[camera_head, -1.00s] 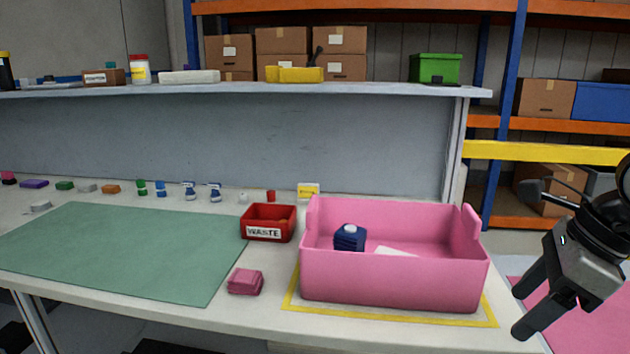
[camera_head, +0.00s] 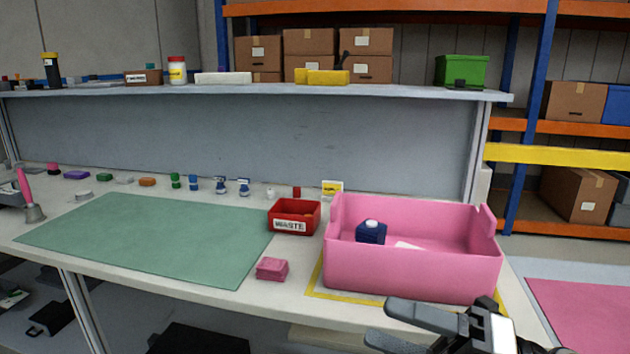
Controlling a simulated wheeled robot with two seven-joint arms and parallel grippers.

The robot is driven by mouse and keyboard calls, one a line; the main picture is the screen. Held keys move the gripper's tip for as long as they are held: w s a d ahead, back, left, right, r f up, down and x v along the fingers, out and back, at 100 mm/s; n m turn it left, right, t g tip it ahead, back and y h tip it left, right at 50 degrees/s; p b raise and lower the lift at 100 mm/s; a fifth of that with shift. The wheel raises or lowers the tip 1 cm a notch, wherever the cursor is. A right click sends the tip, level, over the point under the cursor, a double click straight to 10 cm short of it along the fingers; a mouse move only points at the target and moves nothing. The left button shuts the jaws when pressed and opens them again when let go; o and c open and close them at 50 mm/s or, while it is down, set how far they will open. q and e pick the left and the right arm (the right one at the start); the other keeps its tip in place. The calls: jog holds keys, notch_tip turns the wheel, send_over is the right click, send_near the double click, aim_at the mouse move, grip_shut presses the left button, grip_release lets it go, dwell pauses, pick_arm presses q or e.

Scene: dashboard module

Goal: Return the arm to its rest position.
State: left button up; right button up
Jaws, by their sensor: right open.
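My right gripper (camera_head: 379,321) is at the bottom of the head view, in front of the pink bin's near side. Its two dark fingers point left and stand apart, with nothing between them. Part of my right arm is cut off by the bottom edge. The pink bin (camera_head: 412,269) stands on the worktable (camera_head: 215,307) and holds a dark blue block-shaped item (camera_head: 371,232) and a white flat piece (camera_head: 407,245). My left gripper is not in view.
A red WASTE box (camera_head: 293,217) and a small pink block (camera_head: 272,269) are left of the bin. A green mat (camera_head: 150,237) lies bare on the table. Several small parts line the back edge, below a shelf (camera_head: 390,94). A yellow outline surrounds the bin.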

jog(key=w+d+f+m+t+h, duration=0.1)
jog(key=d+f+m+t+h, duration=0.2)
jog(key=f+m+t+h, duration=0.7)
jog(key=w+d+f+m+t+h, duration=0.1)
jog(key=d+f+m+h, duration=0.2)
jog(key=m, duration=1.3)
jog(key=s+a+f+m+g+h, duration=0.1)
jog(key=s+f+m+g, duration=0.2)
jog(key=f, duration=0.4)
jog(key=s+f+m+g+h+p, duration=0.1)
jog(key=s+f+m+g+h, duration=0.1)
jog(key=s+f+m, duration=0.3)
notch_tip(320, 180, down, 3)
jog(key=shift+s+a+r+g, duration=0.1)
jog(key=shift+s+a+g, duration=0.3)
jog(key=shift+s, duration=0.65)
